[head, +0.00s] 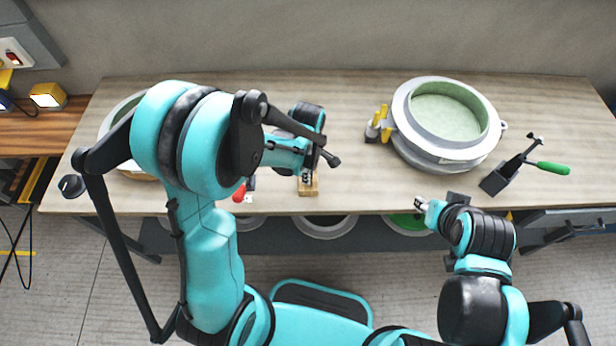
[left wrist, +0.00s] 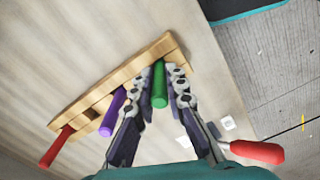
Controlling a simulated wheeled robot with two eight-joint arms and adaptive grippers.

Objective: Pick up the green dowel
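The green dowel (left wrist: 159,86) stands in a wooden rack (left wrist: 112,84), beside a purple dowel (left wrist: 113,112) and a red dowel (left wrist: 56,146). My left gripper (left wrist: 162,82) is at the rack with one finger on each side of the green dowel. Its fingers look open, with small gaps to the dowel. In the head view my left gripper (head: 306,176) is over the rack (head: 309,189) near the table's front edge, and my arm and gripper hide the dowels. My right gripper (head: 421,206) is at the front edge, away from the rack; its fingers are too small to read.
A red-handled tool (left wrist: 257,152) lies close beside my left gripper, with small white pieces (left wrist: 228,122) near it. A large round mould (head: 446,157), yellow-topped items (head: 378,125) and a green-handled tool (head: 552,168) stand to the right. The table's back middle is clear.

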